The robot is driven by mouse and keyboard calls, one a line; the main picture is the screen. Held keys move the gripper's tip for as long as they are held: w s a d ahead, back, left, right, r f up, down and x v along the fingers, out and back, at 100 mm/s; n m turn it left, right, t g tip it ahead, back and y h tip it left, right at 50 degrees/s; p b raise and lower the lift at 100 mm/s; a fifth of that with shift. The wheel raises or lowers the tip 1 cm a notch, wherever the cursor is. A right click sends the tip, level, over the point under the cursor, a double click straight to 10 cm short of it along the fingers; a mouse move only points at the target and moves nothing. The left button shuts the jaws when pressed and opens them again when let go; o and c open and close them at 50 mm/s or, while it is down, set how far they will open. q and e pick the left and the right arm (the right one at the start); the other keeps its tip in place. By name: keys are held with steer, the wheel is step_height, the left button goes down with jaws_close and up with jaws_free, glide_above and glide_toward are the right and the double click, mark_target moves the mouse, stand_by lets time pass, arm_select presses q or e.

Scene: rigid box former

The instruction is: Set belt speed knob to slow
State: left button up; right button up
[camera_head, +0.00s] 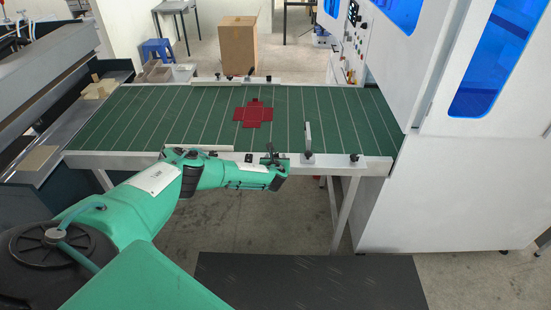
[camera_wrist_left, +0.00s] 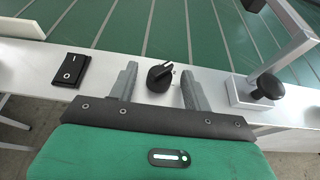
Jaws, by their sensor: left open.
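The belt speed knob (camera_wrist_left: 160,76) is a black pointer knob on the white front rail of the green conveyor belt (camera_head: 190,115). In the left wrist view it sits between the two grey fingers of my left gripper (camera_wrist_left: 158,85), which is open, with a gap on both sides. The knob's pointer tip aims up and to the right in that view. In the head view my left gripper (camera_head: 272,160) is at the rail near the belt's front edge, and the knob is too small there to read. My right gripper is not in view.
A black rocker switch (camera_wrist_left: 71,70) is left of the knob on the rail. A bracket with a black clamp knob (camera_wrist_left: 265,87) stands to the right. A red cross-shaped blank (camera_head: 254,113) lies on the belt. A white machine (camera_head: 460,180) stands at the right.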

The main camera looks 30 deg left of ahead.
arm_select(q)
steer(key=shift+w+a, duration=0.1)
steer(key=shift+w, duration=0.05)
steer(key=shift+f, duration=0.1)
steer(key=shift+c, duration=0.2)
steer(key=c, duration=0.9)
